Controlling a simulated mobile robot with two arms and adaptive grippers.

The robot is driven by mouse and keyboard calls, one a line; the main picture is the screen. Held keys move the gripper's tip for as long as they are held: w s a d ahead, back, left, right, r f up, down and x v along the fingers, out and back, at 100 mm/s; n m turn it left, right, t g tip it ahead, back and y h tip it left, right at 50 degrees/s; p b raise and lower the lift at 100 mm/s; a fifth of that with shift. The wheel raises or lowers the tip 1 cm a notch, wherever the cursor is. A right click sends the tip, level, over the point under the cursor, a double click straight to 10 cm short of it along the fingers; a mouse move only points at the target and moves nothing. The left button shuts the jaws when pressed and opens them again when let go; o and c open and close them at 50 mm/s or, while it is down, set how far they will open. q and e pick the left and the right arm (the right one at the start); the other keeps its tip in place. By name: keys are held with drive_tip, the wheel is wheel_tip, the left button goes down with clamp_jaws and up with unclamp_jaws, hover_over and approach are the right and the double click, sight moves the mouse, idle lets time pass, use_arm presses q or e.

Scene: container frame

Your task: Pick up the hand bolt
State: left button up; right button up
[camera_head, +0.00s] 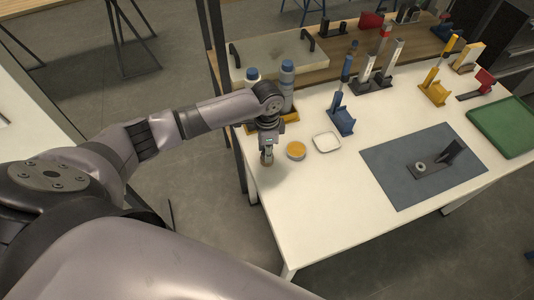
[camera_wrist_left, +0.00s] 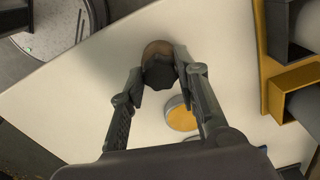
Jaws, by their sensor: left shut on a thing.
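My left gripper (camera_head: 267,158) is at the left end of the white table, pointing down. In the left wrist view its two fingers (camera_wrist_left: 159,80) are shut on a dark knob, the hand bolt (camera_wrist_left: 158,73). A brownish round part (camera_wrist_left: 157,47) shows just beyond the knob; I cannot tell whether it belongs to the bolt or lies under it. In the head view the bolt is mostly hidden by the fingers, and I cannot tell if it touches the table. My right gripper is not in view.
A round orange-topped tin (camera_head: 296,150) and a white square dish (camera_head: 326,142) stand close to the right of my gripper. Bottles (camera_head: 287,82) in a yellow holder stand behind it. A grey mat (camera_head: 385,170) with a dark fixture and a green tray (camera_head: 503,127) lie further right.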

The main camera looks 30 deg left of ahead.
use_arm(q)
drive_tip(key=shift+c, duration=1.2)
drive_tip(key=shift+r, duration=0.55)
wheel_tip(320, 180, up, 19)
drive_tip(key=b, duration=0.2)
